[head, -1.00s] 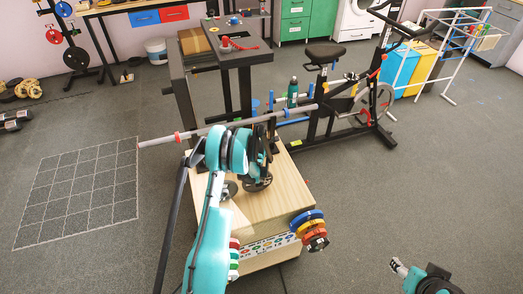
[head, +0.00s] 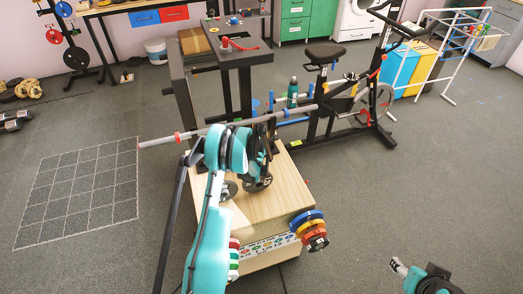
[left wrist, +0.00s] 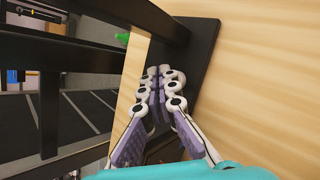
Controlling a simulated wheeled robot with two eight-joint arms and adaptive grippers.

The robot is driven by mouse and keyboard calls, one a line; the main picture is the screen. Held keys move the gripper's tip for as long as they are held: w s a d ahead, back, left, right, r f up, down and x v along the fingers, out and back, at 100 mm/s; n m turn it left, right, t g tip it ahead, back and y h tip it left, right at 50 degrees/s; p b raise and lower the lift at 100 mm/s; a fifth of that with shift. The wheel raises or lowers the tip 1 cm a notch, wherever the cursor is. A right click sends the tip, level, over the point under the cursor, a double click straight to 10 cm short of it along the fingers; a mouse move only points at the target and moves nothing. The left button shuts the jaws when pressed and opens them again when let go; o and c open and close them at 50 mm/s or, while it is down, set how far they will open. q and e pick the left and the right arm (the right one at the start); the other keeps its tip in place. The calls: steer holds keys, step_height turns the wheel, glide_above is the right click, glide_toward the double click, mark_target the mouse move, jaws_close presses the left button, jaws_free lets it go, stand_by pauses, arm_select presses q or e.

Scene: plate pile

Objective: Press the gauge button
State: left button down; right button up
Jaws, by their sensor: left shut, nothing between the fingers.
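I cannot make out a gauge or its button for certain in either view. My left gripper (left wrist: 164,78) is shut and empty in the left wrist view. Its fingertips are over a flat black plate (left wrist: 204,52) on a pale wooden surface (left wrist: 265,70); I cannot tell whether they touch. In the head view the teal left arm reaches over the wooden platform (head: 285,190) and hides much of the gripper. A round black weight (head: 258,183) is beside the arm there. My right gripper (head: 398,266) is low at the right, over bare floor, away from the platform.
A long grey bar (head: 180,137) crosses the black rack (head: 182,105) above the platform. Coloured plates (head: 308,226) hang at the platform's front right. An exercise bike (head: 330,100) and a green bottle (head: 292,92) are behind.

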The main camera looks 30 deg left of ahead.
arm_select(q)
steer(key=shift+r+p, duration=1.6)
steer(key=shift+r, duration=1.5)
steer(key=shift+f, duration=0.1)
steer(key=s+d+r+m+h, duration=0.1)
steer(key=s+d+r+m, duration=0.65)
steer(key=r, duration=0.35)
steer(key=s+d+r+m+h, duration=0.1)
steer(key=s+d+r+m, duration=0.5)
steer(key=d+r+m, duration=0.3)
steer(key=s+d+m, duration=0.3)
steer(key=s+m, duration=0.2)
steer(key=s, duration=0.3)
steer(key=s+d+r+m+h, duration=0.1)
steer(key=s+d+m, duration=0.3)
steer(key=s, duration=0.4)
steer(key=s+d+r+m+g, duration=0.1)
steer(key=s+d+m, duration=0.2)
steer(key=s+m, duration=0.3)
steer(key=shift+s+d+r+h, duration=0.15)
steer(key=shift+s+d+h, duration=0.2)
steer(key=shift+s, duration=0.8)
